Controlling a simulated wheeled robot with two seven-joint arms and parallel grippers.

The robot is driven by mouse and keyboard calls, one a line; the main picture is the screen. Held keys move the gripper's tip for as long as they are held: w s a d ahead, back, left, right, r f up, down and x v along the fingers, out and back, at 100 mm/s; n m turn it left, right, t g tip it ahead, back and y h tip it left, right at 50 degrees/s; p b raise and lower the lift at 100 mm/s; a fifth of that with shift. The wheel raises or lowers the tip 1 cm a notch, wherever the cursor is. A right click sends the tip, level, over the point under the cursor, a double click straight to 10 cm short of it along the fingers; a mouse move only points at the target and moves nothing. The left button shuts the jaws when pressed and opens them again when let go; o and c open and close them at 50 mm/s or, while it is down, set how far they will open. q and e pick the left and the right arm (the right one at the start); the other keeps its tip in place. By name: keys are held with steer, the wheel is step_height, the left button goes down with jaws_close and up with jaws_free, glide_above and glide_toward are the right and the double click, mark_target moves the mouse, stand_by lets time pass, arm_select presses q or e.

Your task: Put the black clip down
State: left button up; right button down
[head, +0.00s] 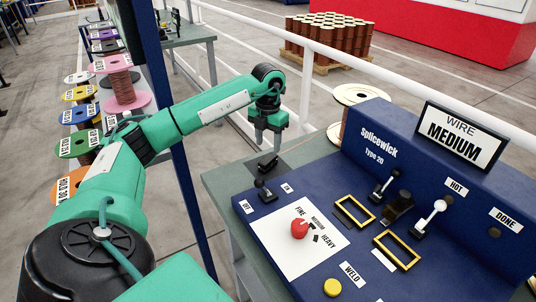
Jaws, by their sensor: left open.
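The jaws are open. At this size I cannot tell whether a fingertip still touches the clip. My right gripper is out of view.
The blue Splicewick machine (405,150) stands right of the pad. A white rail (306,85) runs behind.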

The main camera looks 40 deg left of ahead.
mark_target(268, 158)
arm_select(q)
step_height(268, 158, up, 6)
steer(key=shift+r, duration=0.2)
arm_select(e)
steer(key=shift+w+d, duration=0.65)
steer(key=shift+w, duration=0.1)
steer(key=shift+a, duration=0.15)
